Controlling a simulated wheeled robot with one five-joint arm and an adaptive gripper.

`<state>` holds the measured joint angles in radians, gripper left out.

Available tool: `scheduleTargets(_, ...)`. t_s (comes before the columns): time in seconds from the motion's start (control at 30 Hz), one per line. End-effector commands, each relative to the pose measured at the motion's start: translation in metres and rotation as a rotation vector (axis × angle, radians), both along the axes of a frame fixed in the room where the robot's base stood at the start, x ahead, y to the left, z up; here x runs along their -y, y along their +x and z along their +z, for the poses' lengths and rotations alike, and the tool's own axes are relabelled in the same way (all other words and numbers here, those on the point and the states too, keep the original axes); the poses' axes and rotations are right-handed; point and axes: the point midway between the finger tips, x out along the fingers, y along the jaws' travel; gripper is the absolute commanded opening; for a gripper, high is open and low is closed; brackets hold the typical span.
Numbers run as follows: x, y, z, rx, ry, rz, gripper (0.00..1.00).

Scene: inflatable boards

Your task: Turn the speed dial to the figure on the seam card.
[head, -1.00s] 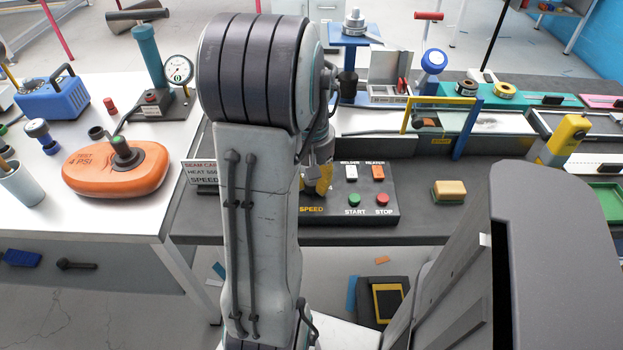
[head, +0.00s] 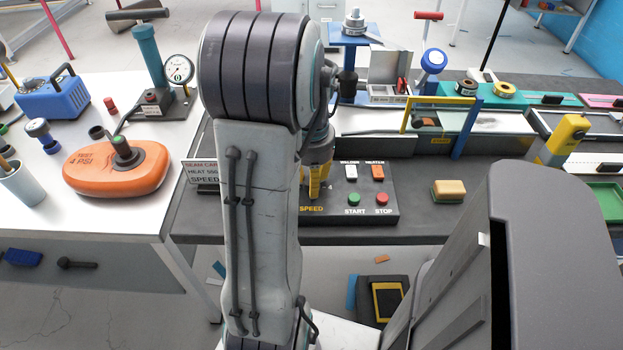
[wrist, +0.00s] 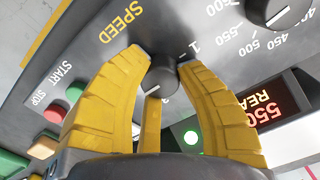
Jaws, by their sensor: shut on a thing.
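My gripper (wrist: 161,64) has its yellow fingers shut on the dark grey speed dial (wrist: 160,80), beside the word SPEED on the control panel (wrist: 100,45). In the head view my gripper (head: 318,182) is at the panel, mostly behind my arm, and the dial is hidden. The seam card (head: 199,173) stands left of my arm; its heat line seems to read 550, and its speed figure is covered by my arm.
In the wrist view a heat dial (wrist: 265,12) with printed figures is beside a red display (wrist: 262,105) showing 550, and a green light (wrist: 192,137) glows. START (head: 355,199) and STOP (head: 382,199) buttons are close right of my gripper. A yellow sponge-like block (head: 449,191) lies farther right.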

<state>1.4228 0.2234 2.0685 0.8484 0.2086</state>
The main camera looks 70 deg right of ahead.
Motion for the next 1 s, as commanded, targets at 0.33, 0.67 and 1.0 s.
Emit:
scheduleTargets(0.33, -0.0021, -0.0005, -0.0025, -0.001, 0.009, -0.029, 0.01)
scheduleTargets(0.67, -0.0019, -0.0004, -0.002, -0.001, 0.008, -0.028, 0.43)
scheduleTargets(1.0, -0.0007, -0.0002, -0.0006, -0.001, 0.003, -0.027, 0.6)
